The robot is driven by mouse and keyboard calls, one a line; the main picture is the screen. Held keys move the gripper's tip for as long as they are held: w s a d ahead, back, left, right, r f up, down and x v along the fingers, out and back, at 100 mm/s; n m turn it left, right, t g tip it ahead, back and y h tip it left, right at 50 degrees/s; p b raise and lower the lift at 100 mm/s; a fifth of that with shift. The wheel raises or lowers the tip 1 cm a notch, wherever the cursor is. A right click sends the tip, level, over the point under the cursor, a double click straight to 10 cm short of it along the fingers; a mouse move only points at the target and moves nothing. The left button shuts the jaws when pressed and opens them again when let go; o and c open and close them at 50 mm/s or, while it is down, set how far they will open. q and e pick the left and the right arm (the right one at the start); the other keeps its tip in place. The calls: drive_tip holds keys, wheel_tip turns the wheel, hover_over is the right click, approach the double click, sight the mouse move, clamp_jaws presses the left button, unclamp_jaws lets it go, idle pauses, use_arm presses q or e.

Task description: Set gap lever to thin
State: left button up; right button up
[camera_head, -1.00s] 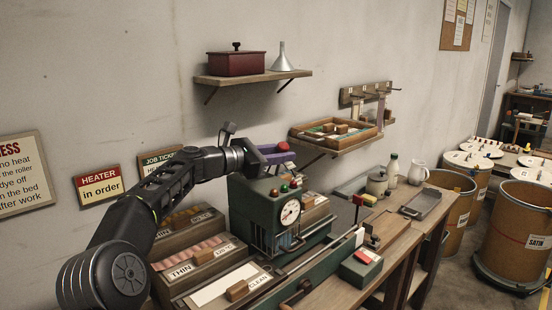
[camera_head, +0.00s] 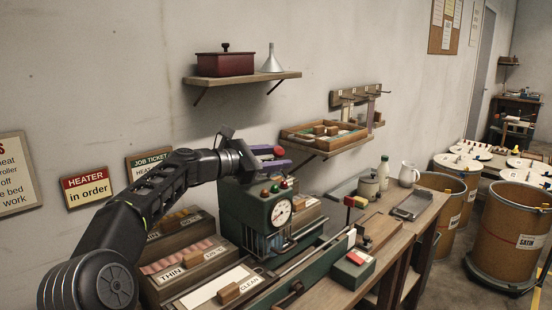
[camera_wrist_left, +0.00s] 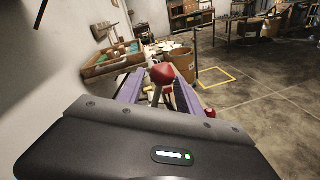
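The green machine (camera_head: 240,208) stands on the bench with a round dial and coloured lamps. A red lever knob (camera_head: 279,150) shows above it, and also in the left wrist view (camera_wrist_left: 162,74). I take it for the gap lever; its markings cannot be read. My left gripper (camera_head: 271,157) is open above the machine, its purple fingers apart. In the left wrist view the knob shows between the fingers (camera_wrist_left: 159,92), with a gap visible on each side; contact cannot be confirmed. My right gripper is not in view.
A wooden box labelled THIN (camera_head: 186,262) sits left of the machine. A shelf with a wooden tray (camera_head: 322,136) is on the wall behind. Brown drums (camera_head: 505,232) stand on the right.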

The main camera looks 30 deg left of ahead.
use_arm(q)
drive_tip(key=shift+o, duration=0.2)
drive_tip(key=shift+s, duration=0.1)
drive_tip(key=shift+s+a, duration=0.2)
drive_tip(key=shift+s, duration=0.1)
drive_tip(key=b+v, duration=0.1)
drive_tip(key=v, duration=0.6)
drive_tip(key=shift+b, duration=0.4)
